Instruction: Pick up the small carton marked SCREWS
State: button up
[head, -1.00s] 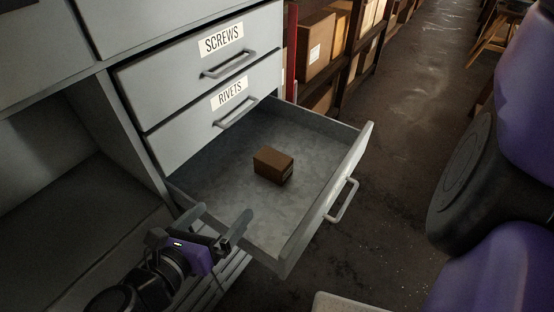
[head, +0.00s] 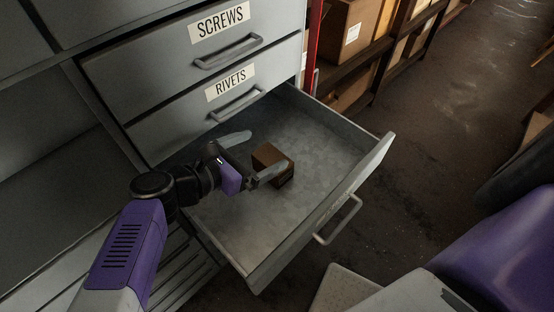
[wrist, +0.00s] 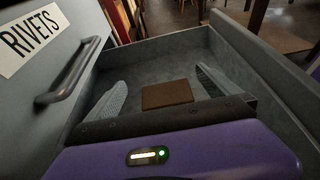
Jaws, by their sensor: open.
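A small brown carton (head: 272,163) sits on the floor of the open bottom drawer (head: 335,148). It also shows in the wrist view (wrist: 167,94), ahead of my fingers and between their lines. No marking on it can be read in either view. My gripper (head: 253,155) is open inside the drawer, its fingers pointing toward the carton. In the head view one finger overlaps the carton's near edge; I cannot tell whether it touches. In the wrist view my fingers (wrist: 160,95) are spread on both sides with nothing between them but the view of the carton.
Closed drawers labelled SCREWS (head: 220,22) and RIVETS (head: 230,83) are above the open one, with the RIVETS handle (head: 237,104) close over my gripper. The open drawer's walls surround it. A shelf with cardboard boxes (head: 350,35) stands behind. The drawer floor around the carton is clear.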

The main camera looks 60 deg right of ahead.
aim_at(268, 162)
notch_tip(268, 162, down, 5)
jog(key=shift+f+p, duration=0.15)
jog(key=shift+p, duration=0.2)
jog(key=shift+p+x, duration=0.35)
jog(key=shift+x, duration=0.6)
jog(key=shift+f+p+x, duration=0.2)
jog(key=shift+p+x, duration=0.7)
jog(key=shift+x, duration=1.95)
jog(key=shift+a, duration=0.1)
jog(key=c, duration=1.4)
jog(key=shift+o, duration=0.2)
